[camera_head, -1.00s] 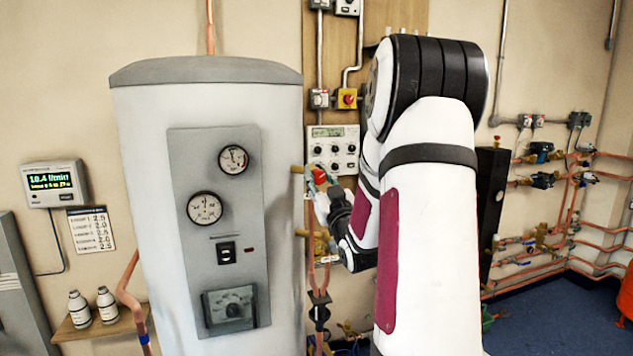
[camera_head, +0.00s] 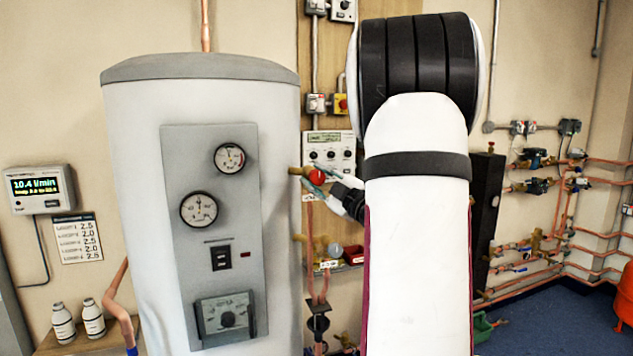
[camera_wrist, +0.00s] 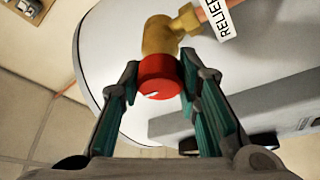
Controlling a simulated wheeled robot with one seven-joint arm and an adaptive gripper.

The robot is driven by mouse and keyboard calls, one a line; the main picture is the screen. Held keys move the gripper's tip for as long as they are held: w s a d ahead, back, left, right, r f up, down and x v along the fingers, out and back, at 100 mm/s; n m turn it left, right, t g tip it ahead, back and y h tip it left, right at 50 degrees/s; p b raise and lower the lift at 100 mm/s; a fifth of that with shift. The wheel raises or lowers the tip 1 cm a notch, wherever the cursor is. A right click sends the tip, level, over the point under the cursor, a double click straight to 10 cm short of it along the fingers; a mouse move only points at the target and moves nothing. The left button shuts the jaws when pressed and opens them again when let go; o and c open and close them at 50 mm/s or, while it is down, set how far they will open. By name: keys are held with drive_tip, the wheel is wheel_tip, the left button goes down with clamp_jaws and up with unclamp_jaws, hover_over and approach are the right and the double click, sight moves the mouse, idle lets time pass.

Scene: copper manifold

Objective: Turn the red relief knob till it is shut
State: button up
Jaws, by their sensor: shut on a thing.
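The red relief knob (camera_wrist: 160,74) sits on the end of a brass valve body (camera_wrist: 160,36) in the wrist view, with a small white mark on its face. My gripper (camera_wrist: 161,80) is shut on the knob, one green-padded finger on each side of it. In the head view the knob (camera_head: 317,177) shows as a small red disc at the right side of the white tank, with my gripper (camera_head: 325,180) reaching it from the right. A white tag reading RELIEF (camera_wrist: 222,18) hangs beside the valve. The knob's inner thread is hidden.
The white tank (camera_head: 135,180) with two gauges stands close on the left. A control panel (camera_head: 330,150) and a red-and-yellow switch (camera_head: 341,104) are on the board behind. A meter (camera_head: 40,189) reads 10.4 l/min. Copper pipes run along the right wall.

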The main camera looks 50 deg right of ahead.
drive_tip(key=shift+n, duration=0.7)
drive_tip(key=o, duration=1.1)
drive_tip(key=shift+o, duration=0.2)
drive_tip(key=v, duration=1.2)
drive_tip(key=shift+r, duration=0.15)
